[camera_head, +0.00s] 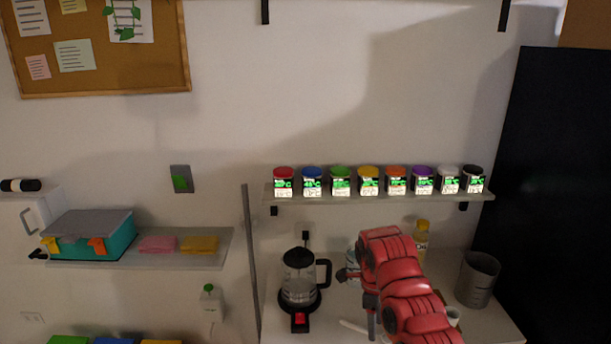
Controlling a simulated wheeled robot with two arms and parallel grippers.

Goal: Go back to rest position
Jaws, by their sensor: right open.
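My right arm is red and comes in from the bottom right. Its dark gripper (359,297) is open over the counter, just right of the kettle, and I see nothing between its fingers. My left gripper is out of view. The spice dispensers stand upright in a row on the wall shelf (350,200), above and apart from my right gripper. They run from the red-lidded dispenser (284,182) at the left, past the yellow-lidded dispenser (368,181), to the black-lidded dispenser (473,180) at the right. Their labels show lit green text.
A glass kettle (299,280) stands on the counter left of my right gripper. A yellow-capped bottle (421,240) and a grey cup (477,280) stand behind and right of my arm. A teal box (90,238) sits on the left shelf. A thin pole (251,260) rises beside the counter.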

